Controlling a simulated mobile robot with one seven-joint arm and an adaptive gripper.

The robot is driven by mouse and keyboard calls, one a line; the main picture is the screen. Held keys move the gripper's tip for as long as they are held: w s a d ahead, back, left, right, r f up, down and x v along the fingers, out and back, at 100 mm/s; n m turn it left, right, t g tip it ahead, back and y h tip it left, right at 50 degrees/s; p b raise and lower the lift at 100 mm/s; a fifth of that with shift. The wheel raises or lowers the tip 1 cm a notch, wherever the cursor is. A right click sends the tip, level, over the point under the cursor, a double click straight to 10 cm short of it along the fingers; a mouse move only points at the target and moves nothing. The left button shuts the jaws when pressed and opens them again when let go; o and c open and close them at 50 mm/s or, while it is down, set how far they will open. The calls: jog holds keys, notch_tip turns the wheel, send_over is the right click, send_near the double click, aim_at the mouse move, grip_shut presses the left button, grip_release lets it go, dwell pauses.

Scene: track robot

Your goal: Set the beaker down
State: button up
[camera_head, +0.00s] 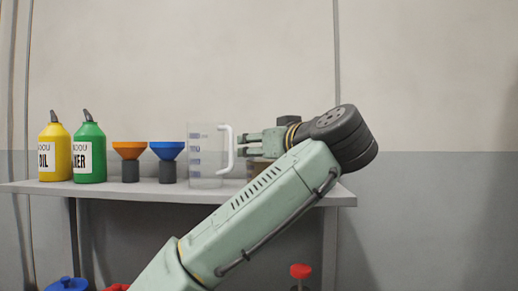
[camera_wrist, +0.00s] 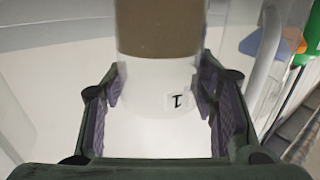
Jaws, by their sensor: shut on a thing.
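The beaker (camera_wrist: 158,32) stands between the two fingers of my gripper (camera_wrist: 160,86) in the wrist view. It has a brown band, a pale clear part and a small label with a mark like a 1. The purple finger pads are on either side of it, and my gripper is shut on it. In the head view my gripper (camera_head: 250,144) is over the shelf, and a brown part of the beaker (camera_head: 257,168) shows just below it. My arm hides much of the beaker there, and I cannot tell whether its base touches the shelf.
A large clear measuring jug (camera_head: 205,160) stands close on the left, its white handle by my gripper. Blue (camera_head: 167,150) and orange (camera_head: 129,150) funnels, a green bottle (camera_head: 89,152) and a yellow bottle (camera_head: 54,152) stand farther left. The shelf (camera_head: 335,190) is bare at its right end.

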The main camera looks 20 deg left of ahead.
jog(key=shift+f, duration=0.2)
jog(key=o, duration=1.4)
jog(key=shift+r, duration=0.15)
